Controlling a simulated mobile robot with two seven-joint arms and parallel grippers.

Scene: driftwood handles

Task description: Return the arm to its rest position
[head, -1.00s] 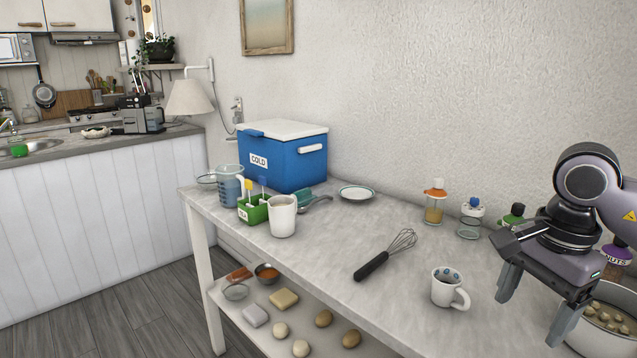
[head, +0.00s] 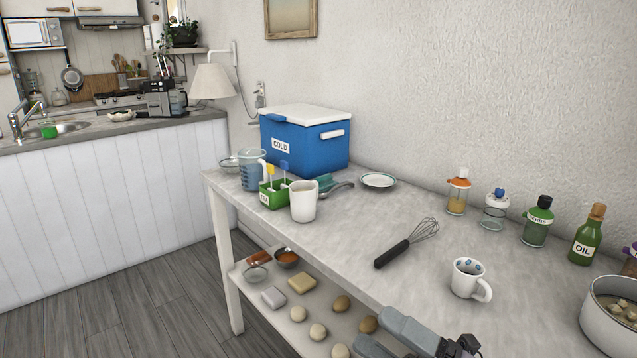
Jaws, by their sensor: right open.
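My right gripper (head: 376,330) shows at the bottom edge of the head view, in front of the table's front edge. Its two grey fingers are apart, point to the left and hold nothing. The rest of my right arm is cut off by the frame. My left gripper is not in view. The white table (head: 353,222) stands behind my right gripper. A mug (head: 465,279) with a patterned rim and a black-handled whisk (head: 393,253) are on it, apart from the gripper.
A metal pot (head: 606,315) stands at the right. Bottles, including the oil bottle (head: 586,240), line the wall. A blue cooler (head: 305,148), a white pitcher (head: 303,203) and a green caddy (head: 272,198) stand at the far left end. A lower shelf (head: 262,297) holds stones and bowls.

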